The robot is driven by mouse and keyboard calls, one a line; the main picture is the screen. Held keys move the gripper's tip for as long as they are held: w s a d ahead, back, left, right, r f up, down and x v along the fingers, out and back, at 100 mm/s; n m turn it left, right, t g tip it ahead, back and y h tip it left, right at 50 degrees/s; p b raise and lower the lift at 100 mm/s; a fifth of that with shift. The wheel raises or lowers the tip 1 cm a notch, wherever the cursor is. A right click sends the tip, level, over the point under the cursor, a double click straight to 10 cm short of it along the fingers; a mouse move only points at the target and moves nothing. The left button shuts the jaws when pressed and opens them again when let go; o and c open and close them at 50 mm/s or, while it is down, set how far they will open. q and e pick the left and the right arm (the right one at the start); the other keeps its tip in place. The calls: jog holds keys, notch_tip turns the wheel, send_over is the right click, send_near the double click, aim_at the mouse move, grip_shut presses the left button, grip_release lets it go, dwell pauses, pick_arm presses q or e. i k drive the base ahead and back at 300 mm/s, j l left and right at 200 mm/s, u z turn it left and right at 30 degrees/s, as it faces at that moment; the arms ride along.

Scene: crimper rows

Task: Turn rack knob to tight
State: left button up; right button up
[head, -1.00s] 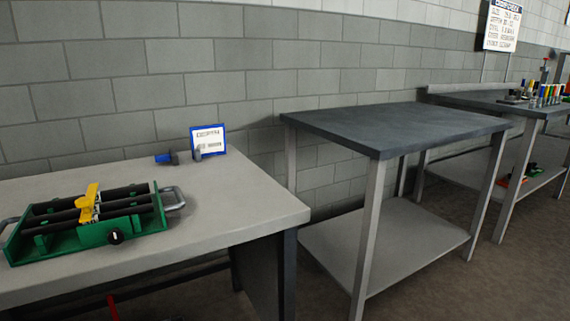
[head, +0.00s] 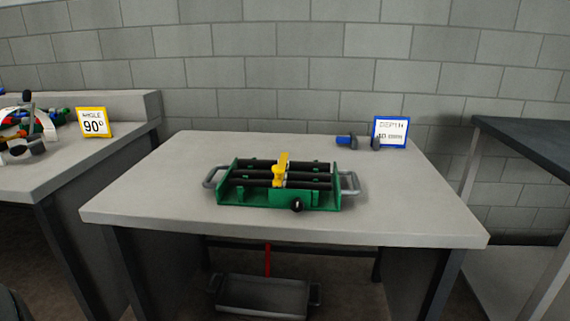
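A green rack (head: 262,195) with dark horizontal bars and a grey handle at each end sits in the middle of the light grey table (head: 400,222). A black knob (head: 297,205) is on its front face, right of centre. A yellow clamp-like piece (head: 280,170) stands upright across the bars. How tight the knob is cannot be told from here. Neither of my grippers shows in this view.
Behind the rack are a blue-and-grey tool (head: 347,141) and a blue-framed depth sign (head: 390,132). A bench at left holds a yellow angle sign (head: 94,122) and mixed items. A dark-topped table (head: 530,138) stands at right. A grey tray (head: 262,296) lies below. The table's front is clear.

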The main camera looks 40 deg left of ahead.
aim_at(297, 205)
jog(key=u, duration=1.1)
